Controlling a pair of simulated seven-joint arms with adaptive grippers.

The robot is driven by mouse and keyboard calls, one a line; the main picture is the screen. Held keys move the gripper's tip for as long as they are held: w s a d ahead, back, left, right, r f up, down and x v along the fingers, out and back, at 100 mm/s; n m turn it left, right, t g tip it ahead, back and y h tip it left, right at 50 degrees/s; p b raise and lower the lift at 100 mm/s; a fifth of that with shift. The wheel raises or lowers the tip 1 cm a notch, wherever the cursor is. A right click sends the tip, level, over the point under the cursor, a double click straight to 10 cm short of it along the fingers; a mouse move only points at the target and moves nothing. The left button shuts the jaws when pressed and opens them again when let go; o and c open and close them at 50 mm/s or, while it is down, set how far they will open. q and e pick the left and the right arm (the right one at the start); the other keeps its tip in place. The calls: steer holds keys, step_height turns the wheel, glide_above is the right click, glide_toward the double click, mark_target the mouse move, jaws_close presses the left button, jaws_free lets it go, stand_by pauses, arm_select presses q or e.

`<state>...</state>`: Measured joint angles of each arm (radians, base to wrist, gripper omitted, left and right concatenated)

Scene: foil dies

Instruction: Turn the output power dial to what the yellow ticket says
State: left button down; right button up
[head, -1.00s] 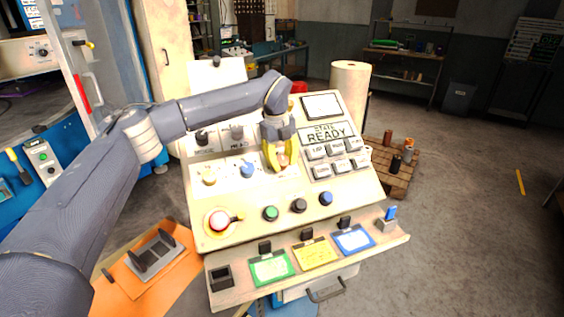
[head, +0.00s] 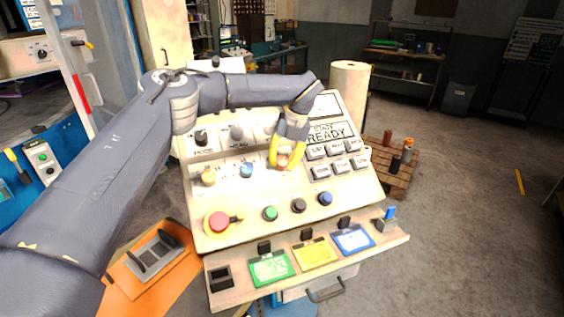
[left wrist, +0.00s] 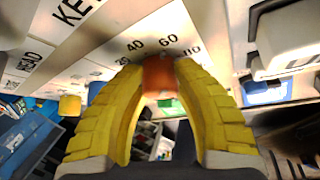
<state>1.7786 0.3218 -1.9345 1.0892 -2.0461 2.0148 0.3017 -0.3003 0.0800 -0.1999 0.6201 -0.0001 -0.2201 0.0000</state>
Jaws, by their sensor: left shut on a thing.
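The beige console panel (head: 235,225) stands in front of me, tilted back. My left gripper (head: 285,163), with yellow fingers, is at an orange dial in the panel's middle. In the left wrist view its fingers (left wrist: 158,85) close on both sides of the orange dial knob (left wrist: 158,72). Scale numbers 20, 40 and 60 show around the knob; its pointer and name label cannot be made out. The yellow ticket (head: 315,253) lies on the front ledge between a green and a blue ticket; its writing is too small to read. My right gripper is not in view.
Near the held dial are a yellow knob (head: 208,177), a blue knob (head: 246,170) and grey keys (head: 338,147). A red button (head: 219,221) and several round buttons sit lower. The green ticket (head: 270,268) and blue ticket (head: 353,240) flank the yellow one.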

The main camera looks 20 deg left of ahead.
arm_select(q)
steer(key=shift+s+d+f+m, duration=0.1)
steer(key=shift+s+f+m, duration=0.1)
steer(key=shift+f+m, duration=0.1)
steer(key=c, duration=0.9)
jaws_free()
steer(key=shift+r, duration=0.15)
steer(key=shift+c, duration=0.2)
steer(key=shift+w, duration=0.1)
steer(key=shift+r, duration=0.15)
steer(key=v, duration=1.1)
steer(key=shift+d+r, duration=0.2)
steer(key=shift+r, duration=0.15)
steer(key=shift+w, duration=0.1)
